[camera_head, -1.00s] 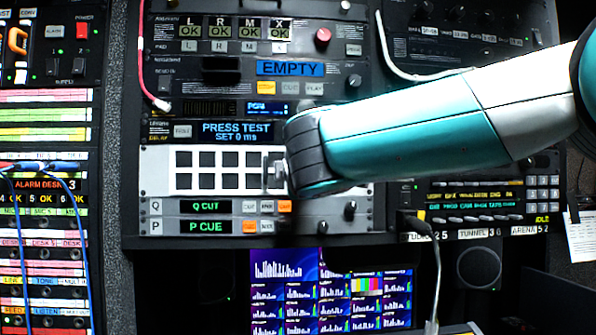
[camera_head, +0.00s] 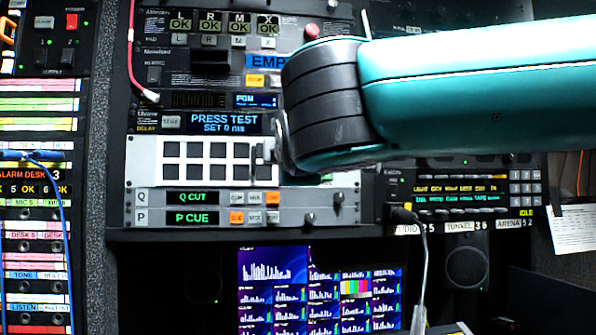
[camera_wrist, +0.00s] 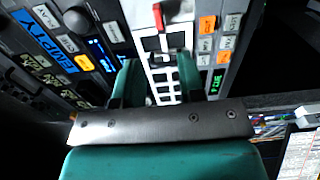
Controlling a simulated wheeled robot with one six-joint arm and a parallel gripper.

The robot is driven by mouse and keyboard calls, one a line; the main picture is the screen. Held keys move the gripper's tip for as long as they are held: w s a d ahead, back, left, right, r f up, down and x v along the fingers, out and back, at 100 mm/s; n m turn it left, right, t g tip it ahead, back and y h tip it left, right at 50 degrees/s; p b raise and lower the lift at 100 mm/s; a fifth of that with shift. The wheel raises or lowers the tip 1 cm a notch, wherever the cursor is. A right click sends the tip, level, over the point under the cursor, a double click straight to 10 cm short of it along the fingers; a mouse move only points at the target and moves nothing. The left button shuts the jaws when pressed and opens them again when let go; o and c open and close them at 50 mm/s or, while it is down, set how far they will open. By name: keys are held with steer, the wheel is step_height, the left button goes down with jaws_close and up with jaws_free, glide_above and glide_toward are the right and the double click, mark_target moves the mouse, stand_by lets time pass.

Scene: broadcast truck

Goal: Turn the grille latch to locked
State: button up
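A white grille panel (camera_head: 185,180) with rows of dark square openings is in the rack in the head view; my arm covers its right end. The grille (camera_wrist: 165,76) also shows in the wrist view, between and beyond my fingers. A red handle (camera_wrist: 158,17), which looks like the grille latch, stands out near the panel's far end in the wrist view. I cannot make it out in the head view. My gripper (camera_wrist: 160,60) is open, its two teal fingers apart with nothing between them. The red handle lies beyond the fingertips, apart from them.
A patch bay with a blue cable (camera_head: 60,215) is at the left. Monitors (camera_head: 275,265) are below.

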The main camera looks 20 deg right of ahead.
steer(key=s+a+b, duration=0.1)
steer(key=s+b, duration=0.1)
steer(key=s, duration=0.5)
steer(key=shift+s+a, duration=0.3)
steer(key=shift+s, duration=0.1)
step_height(320, 180, down, 21)
steer(key=w+m+g+y+b, duration=0.1)
steer(key=m+g+y, duration=0.2)
steer(key=g+y, duration=0.3)
steer(key=s+f+m+g+y, duration=0.1)
steer(key=s+f+m+g, duration=0.5)
steer(key=s+f+g, duration=0.5)
steer(key=s+f+b, duration=0.1)
steer(key=s+f, duration=0.4)
steer(key=s, duration=0.2)
steer(key=shift+f+g+y, duration=0.25)
steer(key=shift+g+y, duration=0.05)
steer(key=shift+a, duration=0.15)
